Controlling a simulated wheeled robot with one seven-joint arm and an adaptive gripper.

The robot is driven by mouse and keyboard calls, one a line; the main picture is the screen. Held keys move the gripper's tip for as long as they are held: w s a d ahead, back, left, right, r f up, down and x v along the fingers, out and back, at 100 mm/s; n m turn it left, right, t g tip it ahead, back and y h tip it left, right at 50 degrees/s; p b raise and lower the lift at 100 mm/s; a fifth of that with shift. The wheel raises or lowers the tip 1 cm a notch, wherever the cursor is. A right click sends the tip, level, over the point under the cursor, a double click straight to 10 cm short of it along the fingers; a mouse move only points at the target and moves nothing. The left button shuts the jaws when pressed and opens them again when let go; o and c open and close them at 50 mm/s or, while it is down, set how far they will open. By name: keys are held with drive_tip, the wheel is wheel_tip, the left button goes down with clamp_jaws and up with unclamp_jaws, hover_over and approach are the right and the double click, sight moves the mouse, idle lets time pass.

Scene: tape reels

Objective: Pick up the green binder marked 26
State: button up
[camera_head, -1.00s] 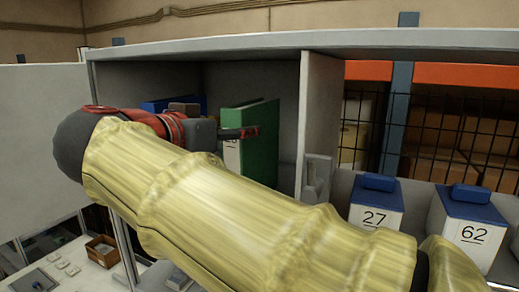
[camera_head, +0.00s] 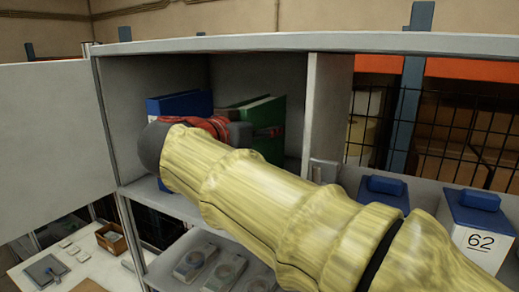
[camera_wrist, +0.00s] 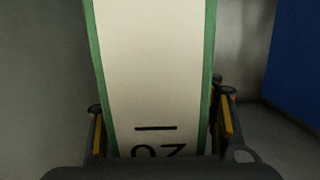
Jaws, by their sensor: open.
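The green binder (camera_head: 268,111) stands upright in the shelf compartment, partly hidden behind my arm and gripper. In the wrist view its pale spine label with green edges (camera_wrist: 152,65) fills the middle. An underlined number at the bottom is upside down and cut off by my gripper, so I cannot read it surely. My gripper (camera_head: 265,134) is open in front of the binder. In the wrist view its fingers (camera_wrist: 160,128) stand on either side of the spine; I cannot tell whether they touch it.
A blue binder (camera_head: 180,104) stands to the left in the same compartment and shows at the right of the wrist view (camera_wrist: 298,75). A divider (camera_head: 322,105) bounds the compartment on the right. An open door panel (camera_head: 50,150) is at left. A box marked 62 (camera_head: 475,235) stands right.

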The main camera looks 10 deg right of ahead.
drive_tip(key=shift+c, duration=0.3)
clamp_jaws()
idle(0.5)
drive_tip(key=shift+r, duration=0.1)
idle(0.4)
